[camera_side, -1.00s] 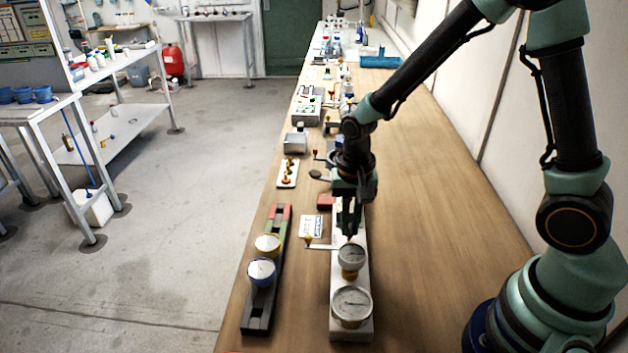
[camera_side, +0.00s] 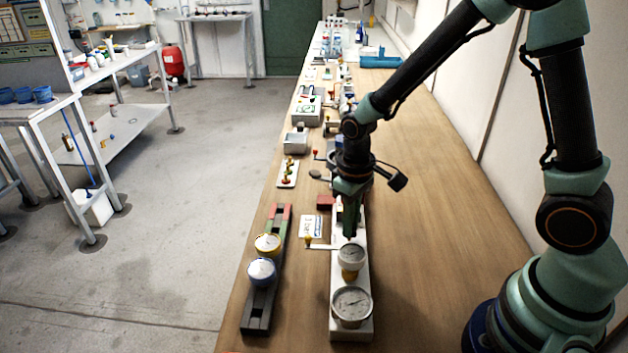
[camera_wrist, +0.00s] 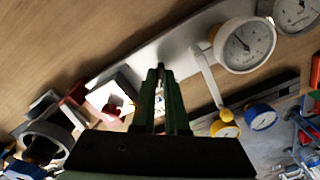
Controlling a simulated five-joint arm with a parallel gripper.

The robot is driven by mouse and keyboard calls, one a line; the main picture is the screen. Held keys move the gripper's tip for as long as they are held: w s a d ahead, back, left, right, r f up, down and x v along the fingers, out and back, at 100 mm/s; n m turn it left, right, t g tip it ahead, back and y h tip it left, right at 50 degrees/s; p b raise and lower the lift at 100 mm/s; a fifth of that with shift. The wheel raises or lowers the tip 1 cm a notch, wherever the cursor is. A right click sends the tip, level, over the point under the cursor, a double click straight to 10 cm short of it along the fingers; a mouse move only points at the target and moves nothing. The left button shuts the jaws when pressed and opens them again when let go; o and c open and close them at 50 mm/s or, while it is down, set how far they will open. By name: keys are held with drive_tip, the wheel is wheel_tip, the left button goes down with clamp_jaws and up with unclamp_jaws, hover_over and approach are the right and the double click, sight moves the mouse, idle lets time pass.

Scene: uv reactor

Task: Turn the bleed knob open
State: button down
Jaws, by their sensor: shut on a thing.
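My gripper (camera_side: 349,218) points down over the white plate (camera_side: 363,262), just behind the smaller gauge (camera_side: 351,255). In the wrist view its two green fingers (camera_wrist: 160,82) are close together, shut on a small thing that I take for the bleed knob. The fingers hide nearly all of it, so its angle cannot be read. The larger gauge (camera_side: 351,305) stands at the plate's near end. A thin pale lever with a yellow tip (camera_side: 308,242) sticks out to the left of the plate.
A dark rail (camera_side: 257,310) with a yellow-rimmed dial (camera_side: 267,243) and a blue-rimmed dial (camera_side: 261,270) lies left of the plate. A red block (camera_side: 325,202) and a printed card (camera_side: 311,226) are near my gripper. The wooden bench is clear to the right.

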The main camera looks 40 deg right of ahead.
drive_tip(key=n, duration=0.7)
drive_tip(key=shift+w, duration=0.1)
idle(0.5)
drive_tip(key=c, duration=0.9)
unclamp_jaws()
drive_tip(key=shift+c, duration=0.2)
wheel_tip(320, 180, up, 12)
drive_tip(key=shift+r, duration=0.1)
